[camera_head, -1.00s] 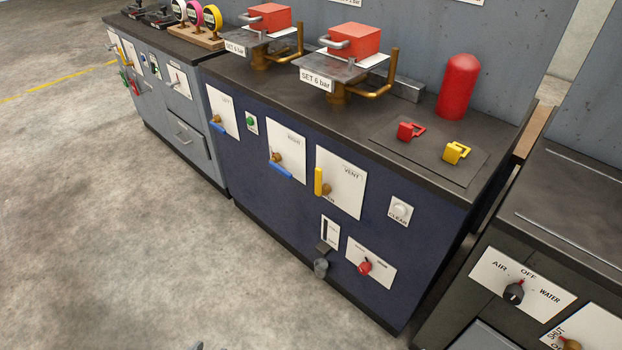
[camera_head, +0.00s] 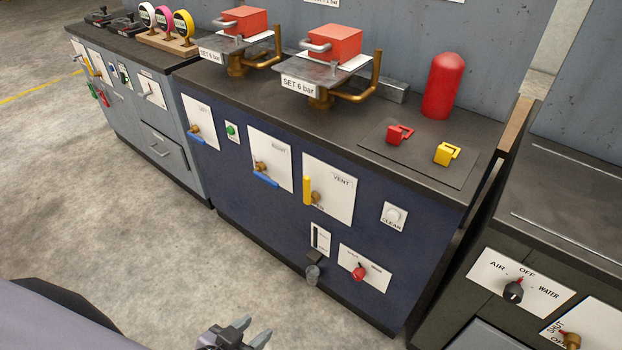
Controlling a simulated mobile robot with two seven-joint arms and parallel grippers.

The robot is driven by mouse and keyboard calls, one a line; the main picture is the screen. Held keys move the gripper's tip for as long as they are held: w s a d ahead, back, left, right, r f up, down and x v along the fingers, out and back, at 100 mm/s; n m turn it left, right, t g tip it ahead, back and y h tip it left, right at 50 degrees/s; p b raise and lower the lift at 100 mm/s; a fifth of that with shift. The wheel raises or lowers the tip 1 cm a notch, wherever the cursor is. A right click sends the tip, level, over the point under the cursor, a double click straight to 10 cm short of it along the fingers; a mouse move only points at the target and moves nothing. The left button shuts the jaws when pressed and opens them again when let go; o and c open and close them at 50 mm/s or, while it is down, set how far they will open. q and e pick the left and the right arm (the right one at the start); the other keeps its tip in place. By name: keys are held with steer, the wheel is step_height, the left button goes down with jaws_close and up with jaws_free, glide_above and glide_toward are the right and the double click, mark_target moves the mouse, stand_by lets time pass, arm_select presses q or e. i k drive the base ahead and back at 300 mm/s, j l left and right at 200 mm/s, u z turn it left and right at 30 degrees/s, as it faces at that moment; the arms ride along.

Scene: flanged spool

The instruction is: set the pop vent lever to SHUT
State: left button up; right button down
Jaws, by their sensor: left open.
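The vent lever (camera_head: 307,190) is a yellow handle on a brass valve body, on a white plate (camera_head: 335,180) marked VENT on the front of the dark blue cabinet. The yellow handle stands upright, to the left of the brass body. Lettering below the valve is too small to read. My left gripper (camera_head: 254,330) is at the bottom edge, its two grey fingers apart and empty. It is well below the lever and touches nothing. My right gripper is out of view.
Two blue-handled valves (camera_head: 266,180) (camera_head: 194,134) sit left of the vent plate. Below it are a red knob (camera_head: 358,273) and a small cup (camera_head: 313,274). A white CLEAN button (camera_head: 393,215) is at the right. Open floor lies before the cabinet.

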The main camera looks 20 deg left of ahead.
mark_target(310, 197)
steer(key=i+j+z, duration=0.1)
steer(key=j+z, duration=0.3)
steer(key=j, duration=0.35)
steer(key=j+z, duration=0.35)
steer(key=j, duration=1.9)
steer(key=k+j, duration=0.1)
steer(key=j, duration=1.45)
steer(key=k+j+z, duration=0.1)
steer(key=j, duration=0.65)
